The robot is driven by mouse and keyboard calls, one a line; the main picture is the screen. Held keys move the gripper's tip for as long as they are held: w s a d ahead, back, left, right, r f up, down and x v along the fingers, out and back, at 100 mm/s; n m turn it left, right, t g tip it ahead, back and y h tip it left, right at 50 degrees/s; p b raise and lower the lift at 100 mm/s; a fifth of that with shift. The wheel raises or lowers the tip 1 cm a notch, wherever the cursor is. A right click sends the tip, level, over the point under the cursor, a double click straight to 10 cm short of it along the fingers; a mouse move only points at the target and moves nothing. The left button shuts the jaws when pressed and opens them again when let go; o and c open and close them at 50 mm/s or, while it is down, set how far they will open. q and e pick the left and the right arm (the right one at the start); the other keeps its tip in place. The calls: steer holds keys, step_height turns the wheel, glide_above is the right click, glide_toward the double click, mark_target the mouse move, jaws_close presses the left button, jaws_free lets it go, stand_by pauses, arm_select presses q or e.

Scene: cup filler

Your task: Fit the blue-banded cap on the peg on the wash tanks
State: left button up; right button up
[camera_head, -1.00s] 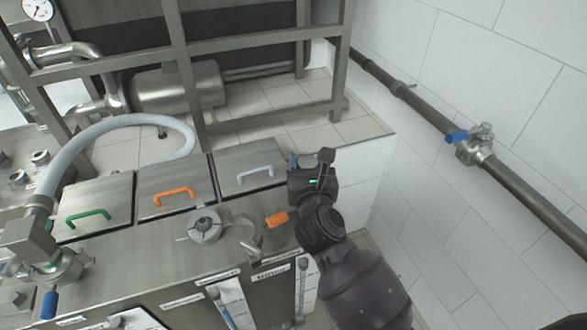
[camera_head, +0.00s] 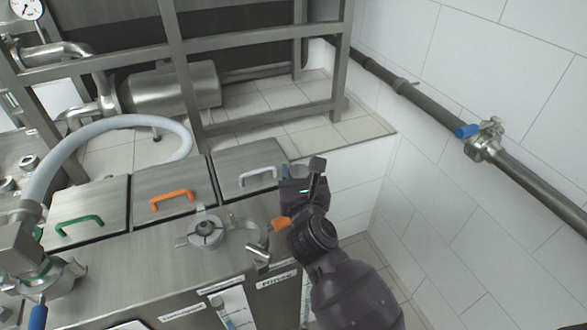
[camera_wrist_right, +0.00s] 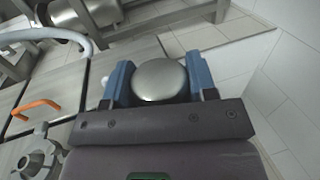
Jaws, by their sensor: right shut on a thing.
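My right gripper (camera_head: 297,173) is shut on a smooth, rounded silver cap. In the right wrist view the cap (camera_wrist_right: 160,80) sits between the two blue fingers (camera_wrist_right: 160,84). No blue band can be made out on the side that shows. The gripper is at the right end of the steel wash tanks (camera_head: 120,275), near the lid with the grey handle (camera_head: 258,176). I cannot make out whether the cap touches anything below it. The peg cannot be clearly picked out. My left gripper is not in view.
A round clamp fitting (camera_head: 206,232) and a bent pipe piece (camera_head: 257,252) stand on the tank top, close left of my right arm. Lids with orange (camera_head: 172,197) and green (camera_head: 80,224) handles lie farther left. A wall pipe with a blue-handled valve (camera_head: 482,142) runs at right.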

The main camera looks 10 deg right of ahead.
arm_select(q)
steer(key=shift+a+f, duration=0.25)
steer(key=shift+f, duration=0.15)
arm_select(e)
steer(key=shift+f, duration=0.3)
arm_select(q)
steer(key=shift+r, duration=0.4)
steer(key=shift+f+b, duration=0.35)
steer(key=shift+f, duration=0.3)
arm_select(e)
steer(key=shift+f, duration=0.7)
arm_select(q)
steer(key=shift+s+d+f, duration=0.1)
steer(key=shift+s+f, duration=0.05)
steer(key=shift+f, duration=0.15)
arm_select(e)
steer(key=shift+s+f, duration=0.1)
steer(key=shift+f, duration=0.4)
steer(key=shift+f+b, duration=0.1)
steer(key=shift+b, duration=0.25)
steer(key=shift+f, duration=0.25)
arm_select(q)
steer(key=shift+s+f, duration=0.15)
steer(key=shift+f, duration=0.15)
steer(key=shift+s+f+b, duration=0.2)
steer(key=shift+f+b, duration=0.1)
arm_select(e)
steer(key=shift+f, duration=0.35)
